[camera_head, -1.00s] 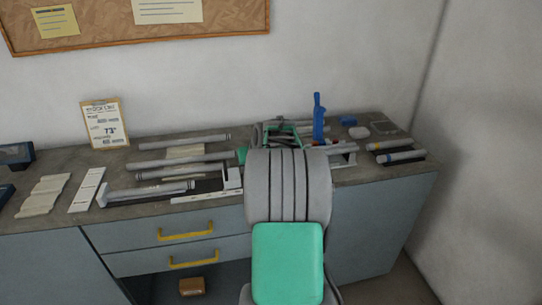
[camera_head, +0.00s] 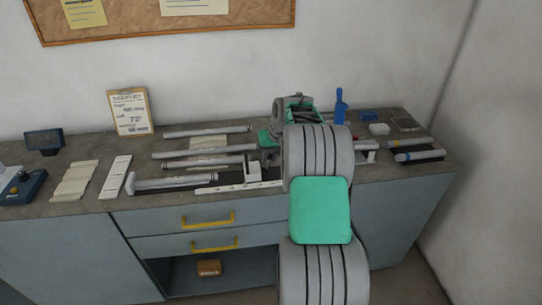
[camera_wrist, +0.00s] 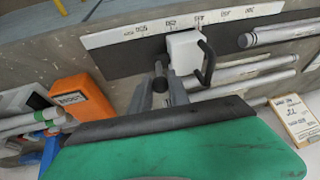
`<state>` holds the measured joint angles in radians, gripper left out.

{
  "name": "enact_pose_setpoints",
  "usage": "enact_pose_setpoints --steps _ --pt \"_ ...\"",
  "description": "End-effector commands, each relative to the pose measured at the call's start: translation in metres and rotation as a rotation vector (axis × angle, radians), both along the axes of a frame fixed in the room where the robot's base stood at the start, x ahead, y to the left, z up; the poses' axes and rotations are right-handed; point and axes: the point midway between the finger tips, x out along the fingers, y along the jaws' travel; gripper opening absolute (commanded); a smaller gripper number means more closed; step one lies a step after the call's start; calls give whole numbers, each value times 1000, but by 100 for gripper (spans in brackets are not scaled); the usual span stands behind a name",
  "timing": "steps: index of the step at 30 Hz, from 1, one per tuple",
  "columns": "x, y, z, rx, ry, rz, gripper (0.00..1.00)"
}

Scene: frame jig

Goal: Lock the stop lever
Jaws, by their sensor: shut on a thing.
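In the wrist view a white stop block (camera_wrist: 185,50) with a black loop handle (camera_wrist: 208,62) sits beside a white number scale (camera_wrist: 130,33). My gripper's (camera_wrist: 162,76) grey fingers are closed around a short dark lever (camera_wrist: 160,85) next to the block. The lever's far end and its joint to the block are hard to make out. In the head view the stop block (camera_head: 253,170) stands at the right end of the jig, by the scale strip (camera_head: 235,187). My arm hides the fingertips there.
Several grey tubes (camera_head: 205,155) lie left of my arm. An orange box (camera_wrist: 80,100) is near my gripper in the wrist view. A blue upright tool (camera_head: 340,105) stands behind right. A clipboard (camera_head: 131,112) leans on the wall. White strips (camera_head: 115,177) lie at left.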

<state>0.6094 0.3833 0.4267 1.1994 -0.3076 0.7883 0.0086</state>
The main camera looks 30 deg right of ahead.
Motion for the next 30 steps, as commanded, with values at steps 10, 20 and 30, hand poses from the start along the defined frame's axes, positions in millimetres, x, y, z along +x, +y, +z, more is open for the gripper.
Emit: enact_pose_setpoints --steps 10,20,30 --pt "0 -1 0 -1 -2 -2 32" --pt "-17 -2 42 -4 -6 -3 32" --pt "-30 -1 73 -1 -1 -1 32"
